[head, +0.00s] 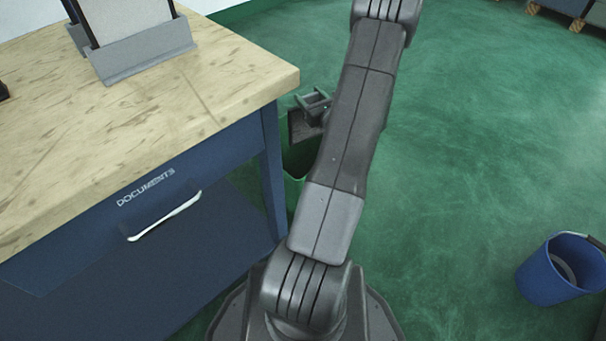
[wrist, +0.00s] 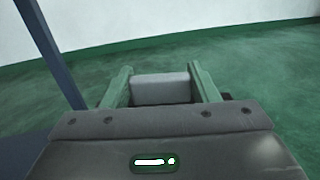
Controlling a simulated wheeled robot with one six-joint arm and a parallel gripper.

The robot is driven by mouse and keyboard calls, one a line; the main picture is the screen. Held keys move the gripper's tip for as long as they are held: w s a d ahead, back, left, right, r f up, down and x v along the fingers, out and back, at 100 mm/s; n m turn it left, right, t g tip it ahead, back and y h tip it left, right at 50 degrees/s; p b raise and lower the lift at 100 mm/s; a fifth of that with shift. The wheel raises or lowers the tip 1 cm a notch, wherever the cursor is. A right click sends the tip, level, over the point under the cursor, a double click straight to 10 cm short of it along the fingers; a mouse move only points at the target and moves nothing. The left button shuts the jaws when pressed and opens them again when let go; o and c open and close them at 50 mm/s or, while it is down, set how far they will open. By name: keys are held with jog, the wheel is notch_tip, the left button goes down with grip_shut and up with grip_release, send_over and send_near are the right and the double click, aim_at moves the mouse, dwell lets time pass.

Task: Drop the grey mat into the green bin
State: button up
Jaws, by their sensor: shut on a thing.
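My gripper (head: 313,101) is beyond the right edge of the table, partly behind my arm. In the wrist view its two fingers (wrist: 160,80) are shut on the grey mat (wrist: 161,89), which shows as a light grey block between them. In the head view the mat is too small to make out clearly. The green bin (head: 296,164) stands on the floor close to the table's leg, below my gripper in the picture. My arm and the gripper's dark body hide much of the bin, and I cannot see inside it.
The wooden-topped table (head: 150,130) fills the left, with a grey document holder (head: 145,52) on it and a drawer marked DOCUMENTS (head: 150,205). Its blue leg also shows in the wrist view (wrist: 52,55). A blue bucket (head: 552,278) stands at the right. The green floor between is clear.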

notch_tip(320, 180, down, 6)
jog(key=b, duration=0.3)
jog(key=shift+w, duration=0.1)
dwell(0.3)
jog(key=o, duration=1.4)
jog(key=shift+c, duration=0.2)
jog(key=p+v, duration=0.2)
jog(key=v, duration=1.1)
jog(key=shift+s+d+p, duration=0.25)
jog(key=shift+d+p, duration=0.1)
